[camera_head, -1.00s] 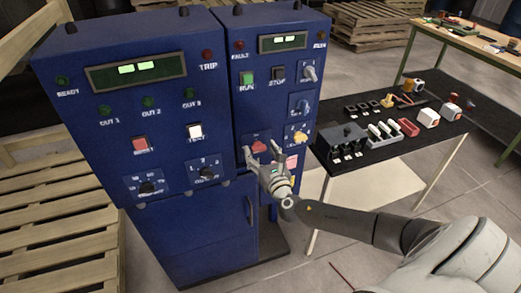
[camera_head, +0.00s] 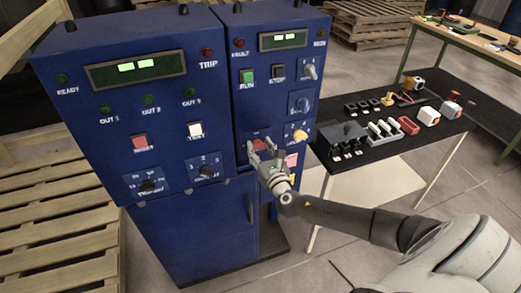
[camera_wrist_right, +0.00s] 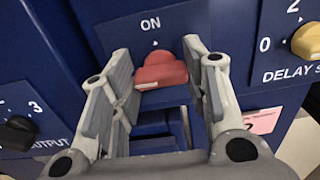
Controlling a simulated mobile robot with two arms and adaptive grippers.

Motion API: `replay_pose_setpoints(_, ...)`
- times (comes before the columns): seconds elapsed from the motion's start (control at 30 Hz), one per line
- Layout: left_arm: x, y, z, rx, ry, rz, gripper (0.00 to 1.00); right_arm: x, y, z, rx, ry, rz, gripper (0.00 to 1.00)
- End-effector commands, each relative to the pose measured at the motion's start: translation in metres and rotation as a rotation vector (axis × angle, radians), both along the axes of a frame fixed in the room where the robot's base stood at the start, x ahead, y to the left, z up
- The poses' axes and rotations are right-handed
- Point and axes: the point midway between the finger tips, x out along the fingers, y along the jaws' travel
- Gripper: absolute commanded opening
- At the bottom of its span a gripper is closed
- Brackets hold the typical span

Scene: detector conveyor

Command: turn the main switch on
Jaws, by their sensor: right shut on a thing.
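The main switch is a red knob (camera_wrist_right: 162,74) on the blue right-hand cabinet, under the white word ON. A white line shows on its lower left end, away from the ON mark. In the head view the red knob (camera_head: 259,145) is partly covered by my fingers. My right gripper (camera_head: 267,150) is at the panel, with one finger on each side of the knob. In the wrist view my right gripper (camera_wrist_right: 163,82) is closed on the knob, though a narrow gap seems to show at the right finger. My left gripper is not in view.
A yellow delay knob (camera_head: 300,136) sits close to the right of the switch, and a black output knob (camera_head: 206,171) to its left. A pink tag (camera_wrist_right: 262,121) hangs below right. A black table (camera_head: 440,128) with small parts stands right of the cabinets.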

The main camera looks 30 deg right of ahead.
Motion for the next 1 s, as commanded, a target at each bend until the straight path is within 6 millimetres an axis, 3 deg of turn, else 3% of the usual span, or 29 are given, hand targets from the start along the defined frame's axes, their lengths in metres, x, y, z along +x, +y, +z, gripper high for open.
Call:
replay_pose_setpoints(0.37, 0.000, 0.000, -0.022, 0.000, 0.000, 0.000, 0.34, 0.000, -0.001, -0.004, 0.193, -0.047, -0.001, 0.19)
replay_pose_setpoints(1.0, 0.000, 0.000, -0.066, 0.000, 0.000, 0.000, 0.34, -0.001, -0.003, -0.004, 0.781, -0.190, -0.002, 0.19)
